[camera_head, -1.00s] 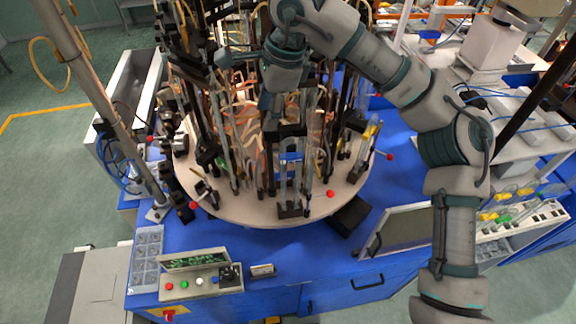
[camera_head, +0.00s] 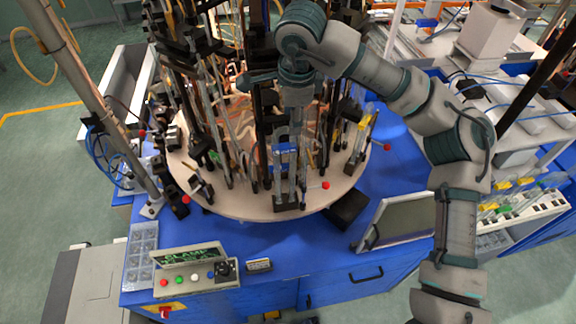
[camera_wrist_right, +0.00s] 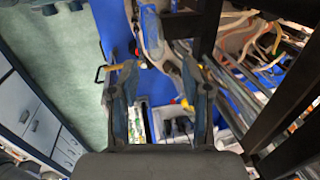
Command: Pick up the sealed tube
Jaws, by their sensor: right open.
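My right gripper (camera_head: 290,130) reaches down from above into the front of the round turntable (camera_head: 238,207). In the right wrist view my right gripper (camera_wrist_right: 162,80) has its two fingers apart, with nothing clearly held between them. Upright thin glass tubes (camera_head: 303,172) stand in the black clamp stations there, close to the gripper. I cannot tell which tube is the sealed one. The fingertips are partly lost among the stands in the head view. My left gripper is not in view.
Black upright stands (camera_head: 262,130) crowd the turntable around the gripper. A blue bench (camera_head: 285,245) carries a control panel (camera_head: 195,273), a clear compartment tray (camera_head: 141,255) and a tilted framed panel (camera_head: 398,220). A rack with yellow and green pieces (camera_head: 520,205) stands at right.

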